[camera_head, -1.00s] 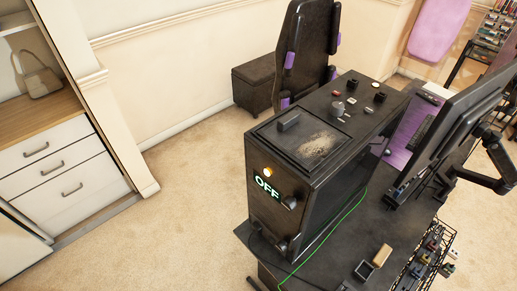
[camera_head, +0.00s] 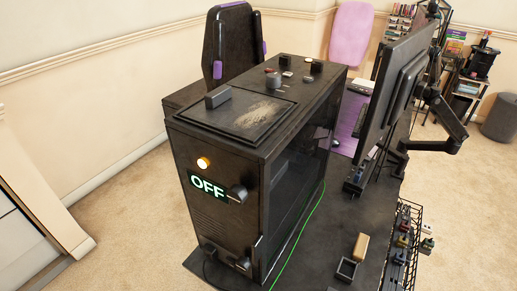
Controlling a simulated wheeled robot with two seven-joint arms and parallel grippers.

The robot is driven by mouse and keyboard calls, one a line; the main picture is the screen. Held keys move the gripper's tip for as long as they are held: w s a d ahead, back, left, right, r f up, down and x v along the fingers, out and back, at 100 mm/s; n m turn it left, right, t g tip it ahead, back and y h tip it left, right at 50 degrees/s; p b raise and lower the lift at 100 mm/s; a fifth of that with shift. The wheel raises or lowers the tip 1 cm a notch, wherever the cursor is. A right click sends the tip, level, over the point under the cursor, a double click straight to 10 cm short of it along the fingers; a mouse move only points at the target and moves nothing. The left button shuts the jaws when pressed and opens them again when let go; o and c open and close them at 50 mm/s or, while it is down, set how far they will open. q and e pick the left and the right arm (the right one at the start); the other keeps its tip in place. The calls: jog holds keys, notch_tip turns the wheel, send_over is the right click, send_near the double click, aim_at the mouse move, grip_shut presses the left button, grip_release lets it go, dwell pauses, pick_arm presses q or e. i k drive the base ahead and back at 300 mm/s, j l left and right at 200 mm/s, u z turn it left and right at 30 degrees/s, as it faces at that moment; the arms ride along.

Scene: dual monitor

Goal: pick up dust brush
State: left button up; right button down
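I cannot tell for sure which thing is the dust brush. A small tan block (camera_head: 361,246) lies on the dark desk (camera_head: 330,240), right of the computer case; it may be the brush, but no bristles show. A small dark open box (camera_head: 347,269) is beside it. The black computer case (camera_head: 225,165) stands on the desk with a lit "OFF" sign. Its top panel (camera_head: 238,115) bears a dusty tan patch and a dark raised block (camera_head: 218,97). Neither of my grippers is in view.
A monitor (camera_head: 395,85) on an arm stands behind the desk's right part. A wire basket (camera_head: 404,245) with small items hangs at the right edge. A green cable (camera_head: 300,232) runs along the case. A dark chair (camera_head: 232,45) is behind. Carpet is clear at left.

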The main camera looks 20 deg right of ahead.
aim_at(360, 248)
jog(key=z, duration=1.7)
